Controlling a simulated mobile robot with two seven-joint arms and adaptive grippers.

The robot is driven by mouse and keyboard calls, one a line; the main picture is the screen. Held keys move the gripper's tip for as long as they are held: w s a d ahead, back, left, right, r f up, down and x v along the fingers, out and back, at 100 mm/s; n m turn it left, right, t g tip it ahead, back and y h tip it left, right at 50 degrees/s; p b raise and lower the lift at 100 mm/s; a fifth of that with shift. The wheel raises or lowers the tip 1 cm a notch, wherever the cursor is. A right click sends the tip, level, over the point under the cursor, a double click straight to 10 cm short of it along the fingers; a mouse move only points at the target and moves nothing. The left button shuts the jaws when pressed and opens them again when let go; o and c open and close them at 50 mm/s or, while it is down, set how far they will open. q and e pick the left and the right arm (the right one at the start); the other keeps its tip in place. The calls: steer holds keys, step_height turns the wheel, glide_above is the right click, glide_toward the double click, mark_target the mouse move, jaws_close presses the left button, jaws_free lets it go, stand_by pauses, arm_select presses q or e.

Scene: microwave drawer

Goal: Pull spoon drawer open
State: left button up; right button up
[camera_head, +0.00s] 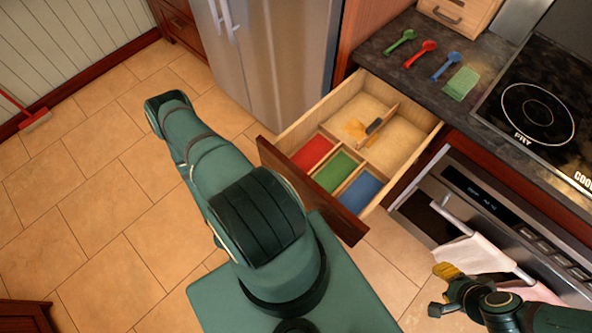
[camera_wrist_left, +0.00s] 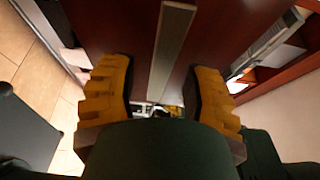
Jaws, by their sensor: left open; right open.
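The spoon drawer (camera_head: 318,207) stands pulled out from under the counter. Its tray has red (camera_head: 312,152), green (camera_head: 336,171) and blue (camera_head: 361,188) compartments at the front. In the left wrist view a pale metal bar handle (camera_wrist_left: 172,45) runs along the dark red wooden front. My left gripper (camera_wrist_left: 160,90) is open, with its yellow fingers on either side of the handle's line; contact cannot be told. In the head view it is hidden behind my arm and the drawer front. My right gripper (camera_head: 440,290) is open and empty near the oven, right of the drawer.
Green (camera_head: 401,41), red (camera_head: 421,53) and blue (camera_head: 446,66) spoons and a green cloth-like piece (camera_head: 460,84) lie on the dark counter. A stove (camera_head: 540,110) sits above the oven, which has a towel (camera_head: 478,254). A fridge (camera_head: 280,60) stands left. The tiled floor is mostly clear.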

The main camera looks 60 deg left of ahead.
arm_select(q)
steer(key=s+a, duration=0.1)
steer(key=s, duration=0.9)
steer(key=shift+s+a, duration=0.35)
